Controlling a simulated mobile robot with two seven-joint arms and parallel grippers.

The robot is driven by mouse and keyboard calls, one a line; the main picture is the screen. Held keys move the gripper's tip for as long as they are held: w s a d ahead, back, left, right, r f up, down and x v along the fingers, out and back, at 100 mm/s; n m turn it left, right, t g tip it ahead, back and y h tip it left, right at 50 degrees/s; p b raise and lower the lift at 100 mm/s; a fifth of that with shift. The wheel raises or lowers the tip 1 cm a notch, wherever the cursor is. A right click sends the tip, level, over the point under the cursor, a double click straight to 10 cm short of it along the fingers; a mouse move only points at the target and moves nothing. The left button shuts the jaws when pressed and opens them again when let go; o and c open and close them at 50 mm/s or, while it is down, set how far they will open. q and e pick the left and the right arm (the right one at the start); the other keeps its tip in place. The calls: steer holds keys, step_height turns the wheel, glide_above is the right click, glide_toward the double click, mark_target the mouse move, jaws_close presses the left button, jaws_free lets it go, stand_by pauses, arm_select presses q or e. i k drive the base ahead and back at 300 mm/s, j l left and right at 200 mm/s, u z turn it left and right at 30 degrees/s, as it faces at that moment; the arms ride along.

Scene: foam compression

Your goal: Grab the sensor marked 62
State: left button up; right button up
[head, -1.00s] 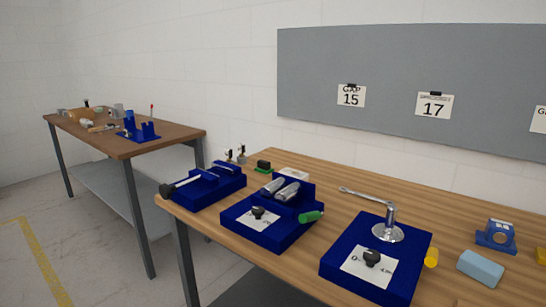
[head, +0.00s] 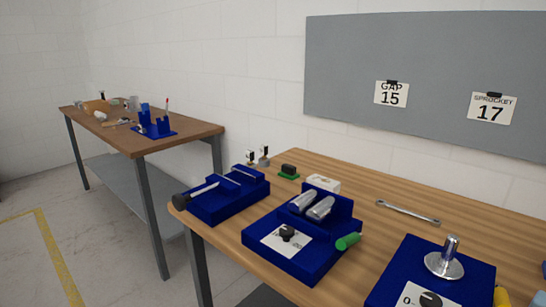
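No marking 62 is legible in the head view, so I cannot tell which thing is the sensor. Two small upright pieces with pale tops, a left one (head: 250,158) and a right one (head: 264,156), stand at the back left of the near table (head: 480,217). A small black block on a green base (head: 288,172) and a white box (head: 323,183) lie just right of them. Any marks on these are too small to read. Neither of my grippers is in view.
Blue fixtures stand along the near table: one with a rod (head: 222,203), one with metal cylinders (head: 310,262), one with a metal post (head: 478,282). A wrench (head: 408,212) lies behind. A second table (head: 200,134) stands at the left, with floor between.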

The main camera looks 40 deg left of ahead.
mark_target(249, 154)
steer(key=i+j+z, duration=0.15)
steer(key=j, duration=0.2)
steer(key=i+j+z, duration=0.15)
steer(key=j, duration=0.25)
steer(key=i+j, duration=0.1)
steer(key=j, duration=0.55)
steer(key=z, duration=0.05)
